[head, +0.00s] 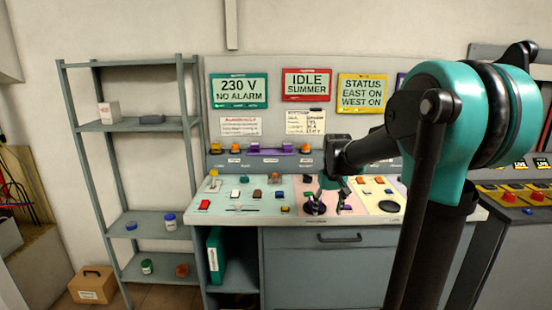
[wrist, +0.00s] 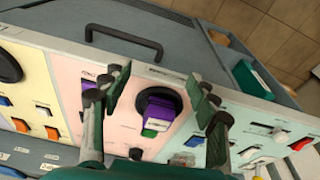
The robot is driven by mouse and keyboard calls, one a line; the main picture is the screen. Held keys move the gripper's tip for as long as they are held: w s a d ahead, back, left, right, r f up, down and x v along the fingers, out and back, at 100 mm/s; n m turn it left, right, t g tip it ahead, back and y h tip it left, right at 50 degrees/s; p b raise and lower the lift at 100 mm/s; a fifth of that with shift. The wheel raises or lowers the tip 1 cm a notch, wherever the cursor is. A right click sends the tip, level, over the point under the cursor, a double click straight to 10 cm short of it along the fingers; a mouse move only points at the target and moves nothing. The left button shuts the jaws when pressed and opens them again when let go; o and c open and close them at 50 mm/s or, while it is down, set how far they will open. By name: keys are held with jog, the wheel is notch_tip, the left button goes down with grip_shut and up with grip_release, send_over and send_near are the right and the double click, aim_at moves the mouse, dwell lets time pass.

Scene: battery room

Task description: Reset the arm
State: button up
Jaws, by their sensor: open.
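My arm reaches in from the right of the head view, over the control console (head: 360,237). My gripper (head: 327,206) is low over the pink panel of the console. In the wrist view my gripper (wrist: 163,92) is open, its fingers spread on both sides of a purple-topped control (wrist: 160,108) on a round black base. The fingers look apart from this control, and nothing is held. In the head view the gripper partly hides the round black base (head: 314,209). Whether a fingertip touches the panel I cannot tell.
Switches, buttons and sliders cover the panels around my gripper. Sign boards (head: 306,85) stand behind the console. A grey shelf (head: 150,127) with small jars is at the left, a cardboard box (head: 92,284) on the floor. A drawer handle (head: 339,238) juts from the console front.

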jog(key=s+f, duration=0.4)
jog(key=s, duration=0.3)
jog(key=s+d+f+t, duration=0.1)
jog(key=s+f, duration=0.4)
jog(key=s, duration=0.3)
jog(key=s+f+m+t, duration=0.1)
jog(key=s+f, duration=0.3)
jog(key=s, duration=0.4)
jog(key=shift+d+f, duration=0.2)
jog(key=shift+f, duration=0.15)
